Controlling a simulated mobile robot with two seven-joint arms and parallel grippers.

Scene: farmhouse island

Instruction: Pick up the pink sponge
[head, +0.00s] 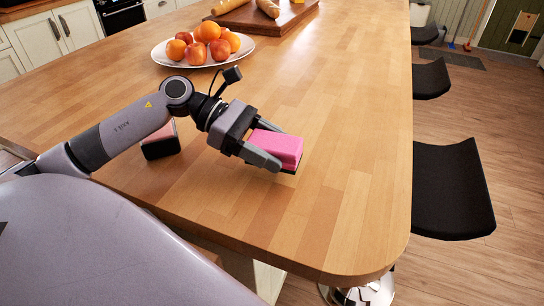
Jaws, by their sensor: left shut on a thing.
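The pink sponge (280,147) is a block with a dark underside, near the front right end of the wooden island top (345,185). My left gripper (272,152) is shut on it, with one finger along its near side. The far finger is mostly hidden behind the sponge. I cannot tell whether the sponge touches the wood or is slightly above it. My right gripper is not in view.
A second block, pinkish with a dark side (161,143), sits behind my left forearm. A white plate (160,57) of fruit and a wooden board (245,20) with bread stand farther back. Black stools (450,190) line the right side. The island's right part is clear.

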